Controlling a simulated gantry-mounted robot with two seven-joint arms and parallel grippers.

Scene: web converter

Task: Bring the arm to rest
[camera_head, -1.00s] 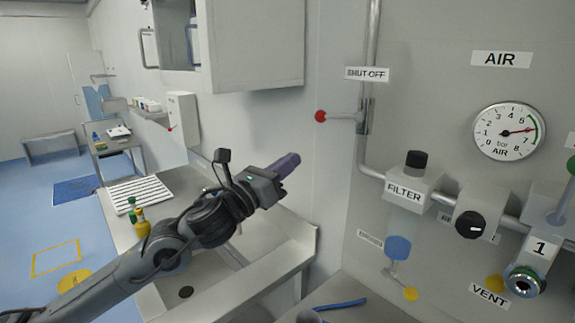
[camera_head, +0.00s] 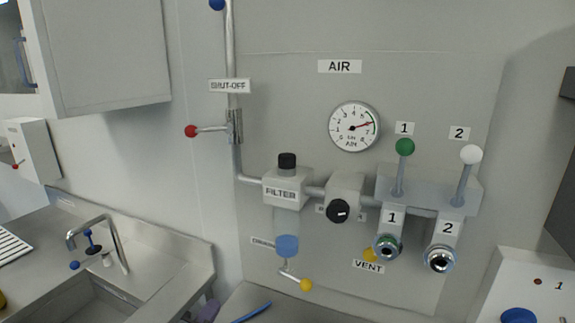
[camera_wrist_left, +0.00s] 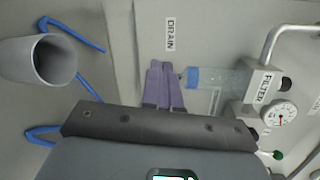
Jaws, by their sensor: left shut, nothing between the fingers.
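The rest of the left arm is out of that view. In the left wrist view its purple fingers (camera_wrist_left: 163,86) lie together, shut and empty. They appear in front of the wall panel, beside the clear filter bowl with its blue end (camera_wrist_left: 207,78); I cannot tell the exact gap. My right gripper is in neither view.
The air panel carries a filter (camera_head: 287,187), a gauge (camera_head: 354,127), a red-knobbed shut-off lever (camera_head: 207,129) and a yellow-tipped drain lever (camera_head: 295,277). A sink tap (camera_head: 98,238) stands at left. A grey cup (camera_wrist_left: 38,60) and blue hose (camera_wrist_left: 75,35) lie near the gripper.

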